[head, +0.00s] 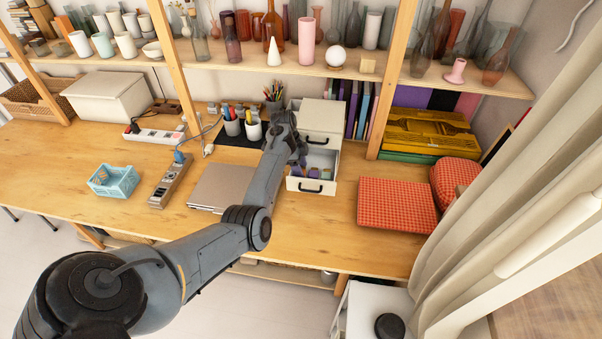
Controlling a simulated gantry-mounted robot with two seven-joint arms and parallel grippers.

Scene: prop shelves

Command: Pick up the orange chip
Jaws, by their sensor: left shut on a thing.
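My left arm reaches across the table to a small white drawer unit (322,118). Its lower drawer (311,186) is pulled open and holds several small items, some of them purple (313,172); they are too small to name. My left gripper (299,160) is at the left side of the open drawer, pointing down. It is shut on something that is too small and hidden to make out. I cannot pick out an orange chip in this view. My right gripper is not in view.
A closed laptop (221,187), a power strip (171,182) and a light blue basket (113,181) lie left of my forearm. A shelf (350,70) with vases hangs above.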

